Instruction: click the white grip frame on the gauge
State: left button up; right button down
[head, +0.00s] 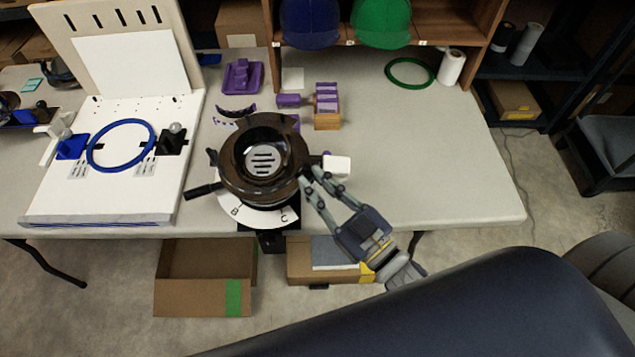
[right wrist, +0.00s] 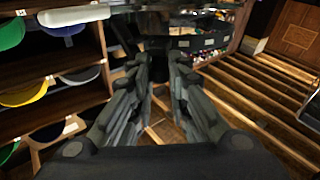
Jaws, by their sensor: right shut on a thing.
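The gauge (head: 289,216) stands at the table's front edge, with a white lettered scale. A dark brown round frame (head: 232,178) sits over it, with a slotted grey disc showing inside and a dark handle at its left. A small white block (head: 337,165) shows at its right side; I cannot tell whether this is the white grip frame. My right gripper (head: 311,178) comes from the lower right and is shut on the frame's dark right edge. In the right wrist view its fingers (right wrist: 160,85) meet at a dark part. My left gripper is out of view.
A white board (head: 55,195) with a blue hoop (head: 150,150) is at the left. Purple parts (head: 242,77) and a wooden block (head: 327,120) stand behind the gauge. A green ring (head: 389,72) and white roll (head: 452,68) are farther back. The table's right side is clear.

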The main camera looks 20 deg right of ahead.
dwell(0.3)
jog(key=shift+s+a+p, duration=0.1)
jog(key=shift+p, duration=0.2)
jog(key=shift+f, duration=0.25)
dwell(0.3)
jog(key=shift+f+b, duration=0.5)
jog(key=shift+f, duration=0.1)
jog(key=c, duration=1.4)
grip_release()
jog(key=shift+c, duration=0.2)
jog(key=shift+f, duration=0.15)
jog(key=v, duration=1.2)
